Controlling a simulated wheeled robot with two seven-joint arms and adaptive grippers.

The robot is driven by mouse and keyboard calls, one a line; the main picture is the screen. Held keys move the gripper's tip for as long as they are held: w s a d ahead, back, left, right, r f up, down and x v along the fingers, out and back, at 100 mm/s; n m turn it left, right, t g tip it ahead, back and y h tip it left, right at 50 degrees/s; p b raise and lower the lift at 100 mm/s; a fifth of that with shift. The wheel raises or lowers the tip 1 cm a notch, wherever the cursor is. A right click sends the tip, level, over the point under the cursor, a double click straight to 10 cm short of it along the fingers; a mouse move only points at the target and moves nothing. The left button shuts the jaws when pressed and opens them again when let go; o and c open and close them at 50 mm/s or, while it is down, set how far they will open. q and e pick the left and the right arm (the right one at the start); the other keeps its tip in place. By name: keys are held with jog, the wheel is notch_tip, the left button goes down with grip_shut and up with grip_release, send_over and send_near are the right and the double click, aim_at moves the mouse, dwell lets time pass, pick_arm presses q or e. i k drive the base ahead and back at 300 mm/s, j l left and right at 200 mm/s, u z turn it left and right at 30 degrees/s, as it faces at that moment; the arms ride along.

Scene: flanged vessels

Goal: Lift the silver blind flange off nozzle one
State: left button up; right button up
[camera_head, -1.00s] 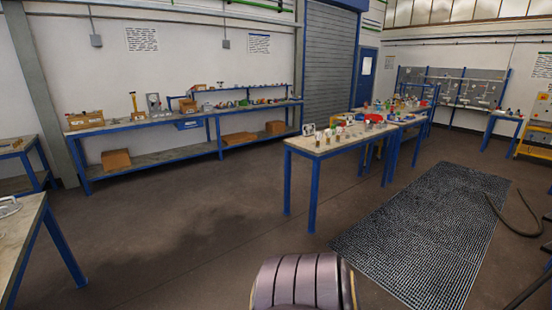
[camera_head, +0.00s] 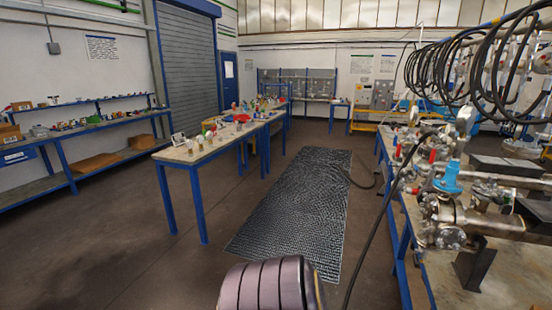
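Flanged metal pipework (camera_head: 470,220) stands on a workbench at the right of the head view. Round flange-like ends and a blue valve part (camera_head: 449,178) show on it. I cannot tell which part is nozzle one or whether the silver blind flange is among these parts. Neither of my grippers is in view. Only a ribbed, rounded part at the bottom middle shows, which seems to be my own body.
A blue-legged table (camera_head: 190,154) with small items stands left of centre. A black grid mat (camera_head: 297,205) lies on the floor, with a dark hose beside it. A long shelf bench (camera_head: 75,134) lines the left wall. Open floor lies between them.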

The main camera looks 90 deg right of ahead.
aim_at(491, 182)
jog(key=z, duration=4.4)
jog(key=i+l+u, duration=0.15)
jog(key=i+u, duration=0.15)
jog(key=u, duration=0.2)
jog(key=i+l+u, duration=0.25)
jog(key=u, duration=0.25)
jog(key=i, duration=0.05)
